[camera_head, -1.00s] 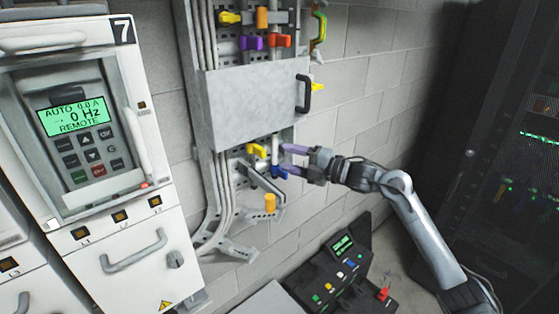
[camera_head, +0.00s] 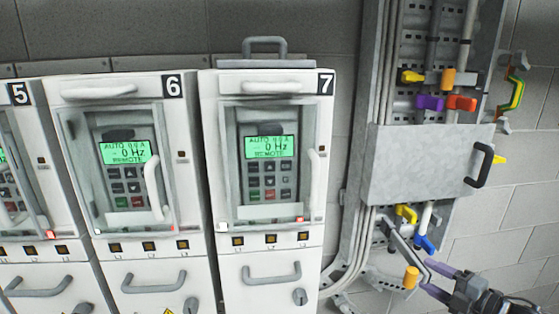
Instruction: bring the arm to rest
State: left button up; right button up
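My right gripper (camera_head: 428,276) is at the lower right, with its two purple fingers spread and nothing seen between them. It is just right of an orange knob (camera_head: 411,278) and below a blue valve handle (camera_head: 425,243). It looks apart from both, though the exact depth is hard to tell. Only the gripper and a bit of wrist show; the rest of the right arm is out of frame. My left gripper is not in view.
Drive cabinets 5, 6 (camera_head: 170,230) and 7 (camera_head: 265,235) stand at left and centre. A grey box (camera_head: 415,165) with a black handle (camera_head: 480,165) is on the pipe rack. Yellow (camera_head: 412,76), purple (camera_head: 430,102) and red (camera_head: 462,103) handles sit above it. Block wall lies right.

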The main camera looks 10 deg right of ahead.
jog(key=s+a+f+m+g+h, duration=0.15)
jog(key=s+a+f+m, duration=0.25)
jog(key=s+a+f, duration=0.65)
jog(key=s+a+f+m+g+h, duration=0.1)
jog(key=s+a+f+m+g, duration=0.2)
jog(key=s+a+f, duration=0.75)
jog(key=s+a+f+m+g+h, duration=0.1)
jog(key=s+f+m+g+h, duration=0.1)
jog(key=s+m+g, duration=0.3)
jog(key=s+a+f+m+g+h, duration=0.1)
jog(key=s+f+m+g+h, duration=0.1)
jog(key=s+m, duration=0.6)
notch_tip(320, 180, up, 15)
jog(key=p, duration=1.5)
jog(key=shift+w+d+n, duration=0.15)
jog(key=shift+w+n, duration=0.15)
jog(key=shift+w, duration=0.05)
jog(key=shift+f, duration=0.15)
